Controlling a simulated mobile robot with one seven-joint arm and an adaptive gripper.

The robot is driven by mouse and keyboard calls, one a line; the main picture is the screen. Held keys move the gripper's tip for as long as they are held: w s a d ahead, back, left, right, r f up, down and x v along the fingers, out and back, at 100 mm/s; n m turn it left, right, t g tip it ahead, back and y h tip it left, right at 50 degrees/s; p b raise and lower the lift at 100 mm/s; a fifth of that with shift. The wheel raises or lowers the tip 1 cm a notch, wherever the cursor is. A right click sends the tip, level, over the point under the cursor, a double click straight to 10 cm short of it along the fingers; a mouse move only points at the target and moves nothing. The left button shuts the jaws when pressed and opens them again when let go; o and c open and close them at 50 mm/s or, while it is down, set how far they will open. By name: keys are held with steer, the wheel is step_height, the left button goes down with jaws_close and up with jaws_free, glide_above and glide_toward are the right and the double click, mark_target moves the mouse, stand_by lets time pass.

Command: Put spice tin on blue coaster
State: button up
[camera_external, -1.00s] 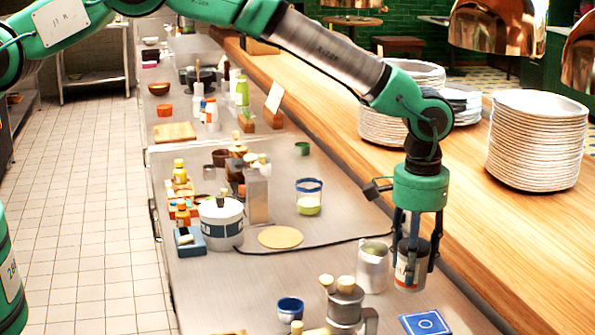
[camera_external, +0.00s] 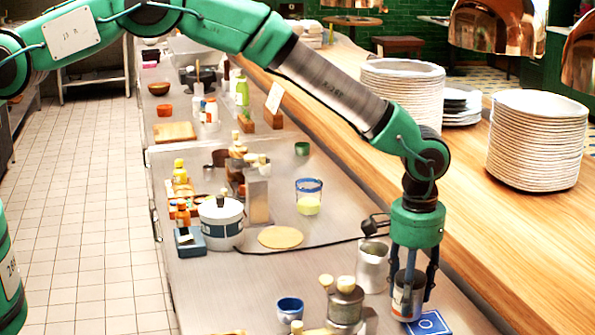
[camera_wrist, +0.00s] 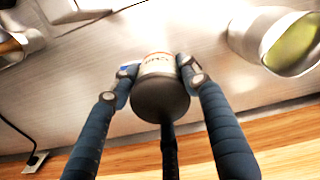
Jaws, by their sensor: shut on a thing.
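The spice tin (camera_external: 401,303) is a small cylinder with a dark lid and a white and orange label. My gripper (camera_external: 408,290) is shut on it and holds it upright. In the wrist view the tin (camera_wrist: 160,90) sits between the two blue fingers of my gripper (camera_wrist: 158,78). The blue coaster (camera_external: 430,324) is a flat square with a white pattern on the steel counter. In the external view the tin's base overlaps the coaster's left corner; I cannot tell whether it touches it. A small bit of blue shows beside the tin in the wrist view.
A metal pitcher (camera_external: 372,270) stands close to the left of the tin. The wooden ledge (camera_external: 480,240) with plate stacks (camera_external: 537,140) runs along the right.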

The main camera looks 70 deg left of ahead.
steer(key=shift+f, duration=0.5)
steer(key=shift+f, duration=0.2)
steer(key=o, duration=1.3)
steer(key=shift+c, duration=0.2)
steer(key=shift+r, duration=0.25)
step_height(320, 180, up, 12)
steer(key=shift+f+b, duration=0.1)
steer(key=shift+b, duration=0.45)
